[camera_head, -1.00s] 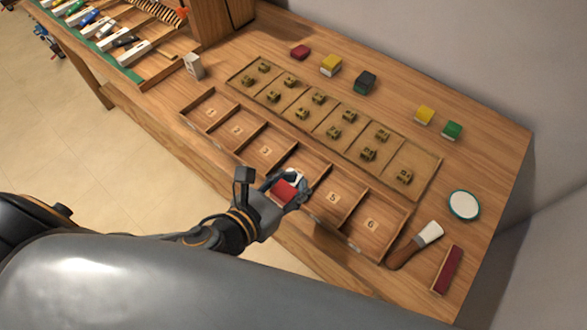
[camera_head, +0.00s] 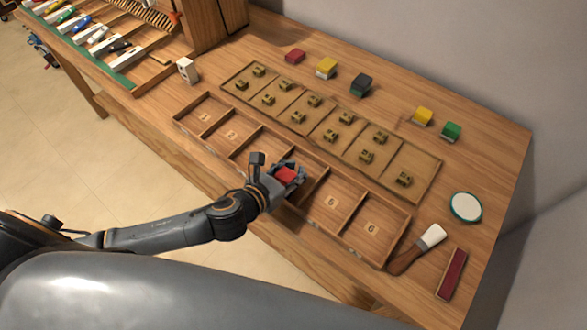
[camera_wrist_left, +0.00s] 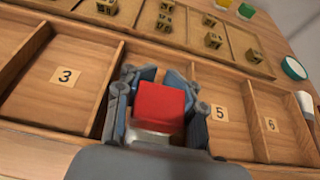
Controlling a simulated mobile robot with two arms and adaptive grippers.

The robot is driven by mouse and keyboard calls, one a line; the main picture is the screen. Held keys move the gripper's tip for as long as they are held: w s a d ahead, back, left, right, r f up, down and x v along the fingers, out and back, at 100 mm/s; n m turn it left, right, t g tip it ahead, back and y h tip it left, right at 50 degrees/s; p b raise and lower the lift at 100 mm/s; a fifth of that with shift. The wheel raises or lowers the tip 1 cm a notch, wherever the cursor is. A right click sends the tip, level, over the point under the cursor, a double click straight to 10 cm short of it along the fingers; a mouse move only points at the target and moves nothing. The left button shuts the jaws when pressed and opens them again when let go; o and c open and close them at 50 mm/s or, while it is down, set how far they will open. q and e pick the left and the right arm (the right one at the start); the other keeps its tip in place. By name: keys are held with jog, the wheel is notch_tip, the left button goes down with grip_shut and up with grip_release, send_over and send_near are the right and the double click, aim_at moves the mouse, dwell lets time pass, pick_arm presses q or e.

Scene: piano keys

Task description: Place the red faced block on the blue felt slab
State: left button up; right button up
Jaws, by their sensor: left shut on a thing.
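The red faced block (camera_head: 287,174), with a red top and a pale lower part, is held between the fingers of my left gripper (camera_head: 290,177). In the left wrist view the red block (camera_wrist_left: 158,106) sits between both fingers of my left gripper (camera_wrist_left: 160,104). The gripper is over the numbered tray, between compartments 3 and 5, and hides part of the tray there. I cannot pick out a blue felt slab for certain. My right gripper is not in view.
The wooden numbered tray (camera_head: 325,238) lies along the near edge. Behind it is a sectioned board (camera_head: 415,163) with several small brass-coloured pieces. Red (camera_head: 295,56), yellow (camera_head: 326,67), dark (camera_head: 361,84) and green (camera_head: 451,131) blocks stand behind. A brush (camera_head: 418,249) and round dish (camera_head: 466,206) are right.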

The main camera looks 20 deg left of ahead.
pick_arm(q)
jog(key=shift+f, duration=0.2)
jog(key=o, duration=1.1)
jog(key=shift+r, duration=0.15)
jog(key=b+v, duration=0.1)
jog(key=v, duration=1)
jog(key=shift+s, duration=0.1)
jog(key=shift+s+a+r, duration=0.1)
jog(key=shift+s+r, duration=0.1)
jog(key=shift+s, duration=0.15)
